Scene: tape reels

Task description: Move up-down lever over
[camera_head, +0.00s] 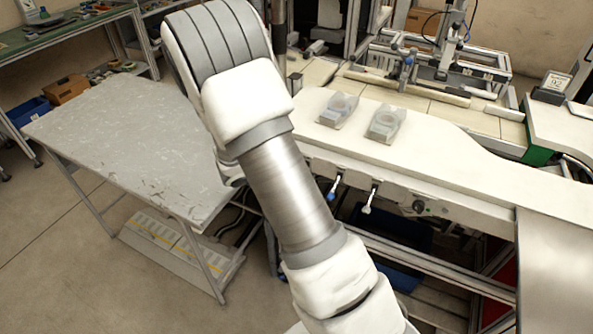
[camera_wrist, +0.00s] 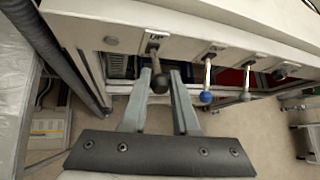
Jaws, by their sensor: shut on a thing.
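The up-down lever (camera_wrist: 153,54) is a metal stick with a black knob under a partly legible label on the white panel, in the wrist view. My gripper (camera_wrist: 160,76) has its two grey fingers on either side of the black knob and is shut on it. The lever hangs down from the panel toward my gripper. In the head view my arm hides this lever and my gripper.
To the right are a blue-knobbed lever (camera_wrist: 206,82) and another lever (camera_wrist: 247,84), apart from my fingers. A dark knob (camera_wrist: 280,73) is further right. Two reels in clear holders (camera_head: 385,124) lie on the white bench (camera_head: 450,150). A grey table (camera_head: 130,140) stands left.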

